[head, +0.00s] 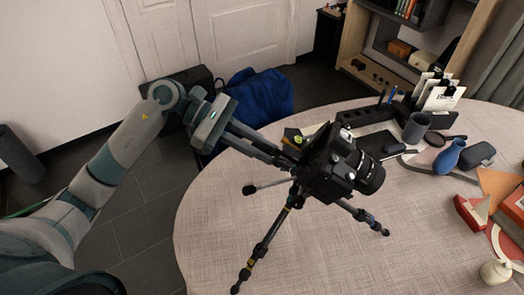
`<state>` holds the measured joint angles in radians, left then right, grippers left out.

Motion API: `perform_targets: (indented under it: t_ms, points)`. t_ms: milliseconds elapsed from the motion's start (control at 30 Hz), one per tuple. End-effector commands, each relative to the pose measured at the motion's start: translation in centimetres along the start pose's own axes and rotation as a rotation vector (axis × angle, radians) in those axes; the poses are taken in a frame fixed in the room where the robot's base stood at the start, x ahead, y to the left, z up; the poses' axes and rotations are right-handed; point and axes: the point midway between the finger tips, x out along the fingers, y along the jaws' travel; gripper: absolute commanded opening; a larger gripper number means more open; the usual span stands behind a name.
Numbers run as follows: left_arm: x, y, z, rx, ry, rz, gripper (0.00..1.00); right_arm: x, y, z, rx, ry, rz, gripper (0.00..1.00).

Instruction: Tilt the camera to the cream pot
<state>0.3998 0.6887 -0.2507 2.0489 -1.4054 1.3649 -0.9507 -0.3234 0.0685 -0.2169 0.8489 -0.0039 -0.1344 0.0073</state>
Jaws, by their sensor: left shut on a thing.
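A black camera (335,165) sits on top of a tripod (265,245) whose legs stand spread on the round table. Its lens (370,176) points right and slightly down in the picture. My left gripper (290,155) reaches in from the left and is shut at the camera's rear side, on what seems to be the tripod's handle; the handle is mostly hidden by the fingers and camera. The small cream pot (496,271) stands at the table's lower right, well apart from the camera. My right gripper is not in view.
The round table (400,255) is bare in front of the tripod. A grey mug (416,127), blue vase (449,156), desk organizer (440,105) and red block (470,213) stand along the right. A blue bag (260,97) lies on the floor behind.

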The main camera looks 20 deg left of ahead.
Motion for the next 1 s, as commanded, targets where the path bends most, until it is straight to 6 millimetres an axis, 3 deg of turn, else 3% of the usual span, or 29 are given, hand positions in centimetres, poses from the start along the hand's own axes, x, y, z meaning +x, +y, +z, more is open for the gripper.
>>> perform_targets:
  t_ms: [700, 733, 800, 1000]
  points:
    - [-0.19, 0.09, 0.59, 0.003, 0.059, -0.01, 0.0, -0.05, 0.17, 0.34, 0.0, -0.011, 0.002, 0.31]
    - [-0.19, 0.09, 0.59, 0.003, 0.059, -0.009, 0.18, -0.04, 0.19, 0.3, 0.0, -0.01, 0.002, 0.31]
    - [-0.19, 0.09, 0.6, 0.003, 0.059, -0.009, 0.35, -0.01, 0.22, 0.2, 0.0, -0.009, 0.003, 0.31]
    - [-0.19, 0.1, 0.6, 0.003, 0.059, -0.009, 0.35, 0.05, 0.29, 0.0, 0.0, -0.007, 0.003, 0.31]
